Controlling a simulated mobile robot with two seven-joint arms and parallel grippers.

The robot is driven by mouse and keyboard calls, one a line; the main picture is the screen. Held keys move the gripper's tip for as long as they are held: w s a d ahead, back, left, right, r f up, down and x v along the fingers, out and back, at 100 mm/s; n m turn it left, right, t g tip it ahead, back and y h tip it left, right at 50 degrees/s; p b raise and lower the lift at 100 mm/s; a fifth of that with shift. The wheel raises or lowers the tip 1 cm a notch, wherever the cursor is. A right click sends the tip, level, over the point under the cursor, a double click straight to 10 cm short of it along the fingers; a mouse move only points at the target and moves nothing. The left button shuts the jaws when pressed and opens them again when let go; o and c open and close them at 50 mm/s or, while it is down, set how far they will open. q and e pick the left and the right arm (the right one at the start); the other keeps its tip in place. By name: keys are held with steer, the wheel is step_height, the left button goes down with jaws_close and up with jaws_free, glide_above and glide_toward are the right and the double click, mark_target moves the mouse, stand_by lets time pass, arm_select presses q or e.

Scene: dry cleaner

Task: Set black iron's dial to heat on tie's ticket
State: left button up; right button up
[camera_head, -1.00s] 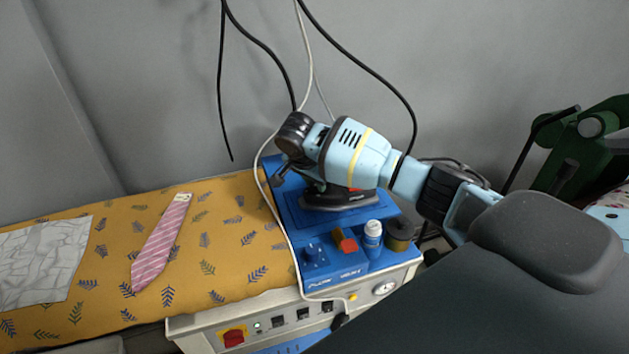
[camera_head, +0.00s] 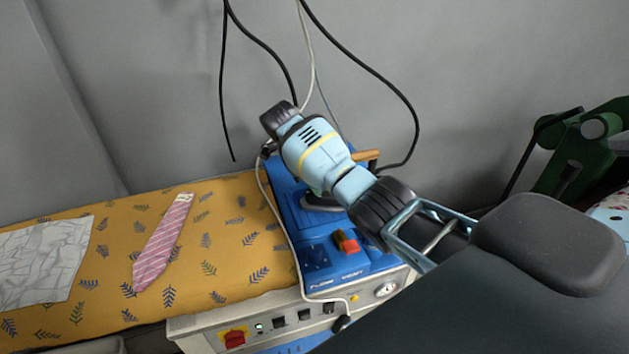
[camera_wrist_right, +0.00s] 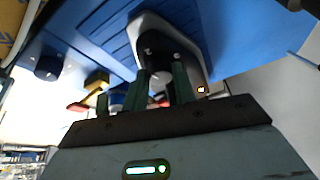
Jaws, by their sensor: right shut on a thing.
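The black iron (camera_head: 318,203) rests on the blue stand (camera_head: 315,268), mostly hidden behind my right arm; a wooden handle shows at its right. In the right wrist view the dark iron body (camera_wrist_right: 160,27) with a pale rim lies just beyond my right gripper (camera_wrist_right: 162,78). Its fingers are shut on a small pale round part, which looks like the iron's dial; its setting cannot be read. The pink striped tie (camera_head: 160,245) lies flat on the ironing board with its ticket (camera_head: 183,197) at the top; the ticket's print is too small to read. My left gripper is not in view.
The patterned orange board (camera_head: 215,235) is clear between tie and stand. A grey patterned cloth (camera_head: 40,262) lies at left. A red and yellow item (camera_head: 345,242) stands at the stand's front. Cables hang along the wall behind. A green machine (camera_head: 590,150) is at right.

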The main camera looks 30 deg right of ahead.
steer(key=shift+w+m+g+y, duration=0.1)
steer(key=shift+m+g+y, duration=0.4)
steer(key=shift+m, duration=1.1)
steer(key=shift+d, duration=0.1)
steer(key=o, duration=1)
steer(key=shift+r, duration=0.1)
steer(key=v, duration=0.7)
steer(key=shift+w+r+b, duration=0.15)
steer(key=shift+r+b, duration=0.15)
steer(key=shift+r, duration=0.05)
